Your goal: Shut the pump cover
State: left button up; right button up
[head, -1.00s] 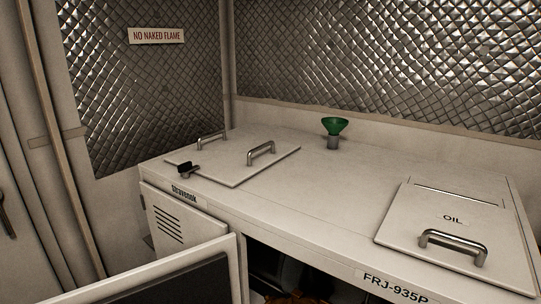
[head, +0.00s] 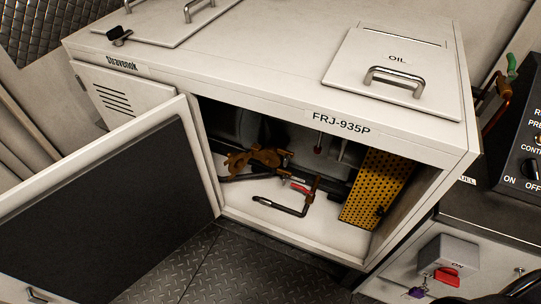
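A white cabinet (head: 285,95) labelled FRJ-935P has an open front. A hinged door panel (head: 172,130) with a white frame and dark inner face stands swung open at the left of the opening. Inside, a rusty brown pump-like part (head: 258,160) and a bent pipe with a red piece (head: 290,205) show. A yellow perforated panel (head: 375,187) stands tilted at the right inside the opening. I cannot tell for sure which of the two panels is the pump cover. The back of the interior is dark. Neither of my grippers is in view.
The cabinet top has a closed OIL lid (head: 395,72) with a metal handle and another handled lid (head: 160,15). At right are a black control panel (head: 522,150) and a grey switch box (head: 448,255) with a red knob. The diamond-plate floor (head: 240,270) in front is clear.

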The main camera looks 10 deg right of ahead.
aim_at(234, 158)
jog(key=k, duration=1)
